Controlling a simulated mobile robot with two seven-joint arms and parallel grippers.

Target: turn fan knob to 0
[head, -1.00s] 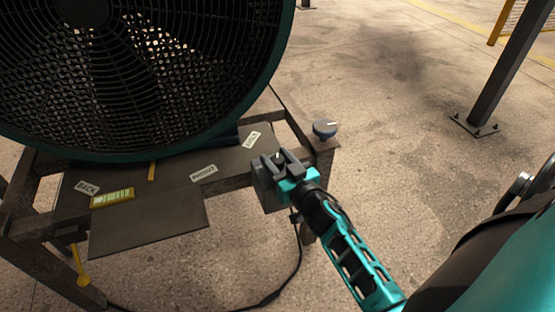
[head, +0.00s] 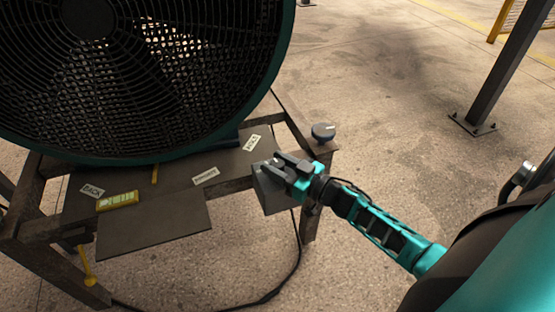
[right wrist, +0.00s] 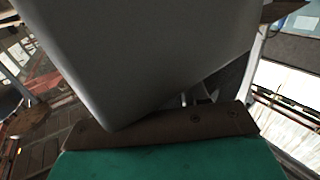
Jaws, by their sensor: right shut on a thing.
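The box fills much of the right wrist view (right wrist: 140,50). The exact contact between the fingers is hidden. My left gripper is not in view.
A large fan (head: 130,70) with a dark grille stands on the metal stand (head: 222,187). Small labels and a yellow level (head: 117,201) lie on its shelf. A black cable (head: 296,262) runs to the floor. A dark post (head: 505,70) stands at right. Floor between is clear.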

